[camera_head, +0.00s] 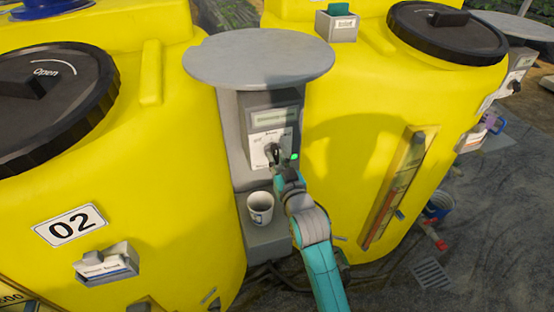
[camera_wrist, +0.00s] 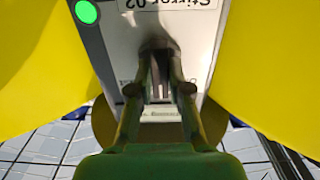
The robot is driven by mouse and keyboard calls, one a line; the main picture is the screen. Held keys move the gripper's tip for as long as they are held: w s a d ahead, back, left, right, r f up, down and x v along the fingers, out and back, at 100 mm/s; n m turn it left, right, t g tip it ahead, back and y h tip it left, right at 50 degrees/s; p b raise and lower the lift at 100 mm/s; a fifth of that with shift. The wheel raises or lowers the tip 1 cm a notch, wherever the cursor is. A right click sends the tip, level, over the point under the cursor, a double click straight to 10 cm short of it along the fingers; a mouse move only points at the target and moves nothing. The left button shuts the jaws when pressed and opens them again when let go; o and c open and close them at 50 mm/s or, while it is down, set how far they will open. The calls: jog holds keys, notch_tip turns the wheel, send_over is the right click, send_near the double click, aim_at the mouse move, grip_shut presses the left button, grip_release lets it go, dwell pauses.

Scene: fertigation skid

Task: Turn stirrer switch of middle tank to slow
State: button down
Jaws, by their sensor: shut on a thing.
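The stirrer switch (camera_head: 271,150) is a dark knob on a white plate of a grey control box (camera_head: 236,140), between two yellow tanks. In the wrist view the plate's label (camera_wrist: 172,4) appears upside down and reads "Stirrer 02". The left tank (camera_head: 165,235) carries a sign "02". My gripper (camera_head: 277,165) reaches the box from below. In the wrist view my gripper (camera_wrist: 160,90) is shut on the dark knob (camera_wrist: 158,48). The fingers hide part of the plate, and the knob's exact setting cannot be read. A green lamp (camera_wrist: 86,12) is lit beside the plate.
A round grey cover (camera_head: 258,56) overhangs the box. A white cup (camera_head: 260,208) stands on a ledge below the switch, close to my arm. The right tank (camera_head: 350,130) bears a level gauge (camera_head: 397,190). Open floor (camera_head: 480,220) lies at the right.

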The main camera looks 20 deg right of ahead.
jog(key=c, duration=1.1)
grip_release()
jog(key=s, duration=1.2)
jog(key=s+f+g, duration=0.1)
jog(key=s+f, duration=0.5)
jog(key=s, duration=0.4)
jog(key=s+f+g, duration=0.1)
jog(key=s+f, duration=0.4)
jog(key=s, duration=0.5)
jog(key=s+r+g, duration=0.1)
jog(key=s, duration=1.9)
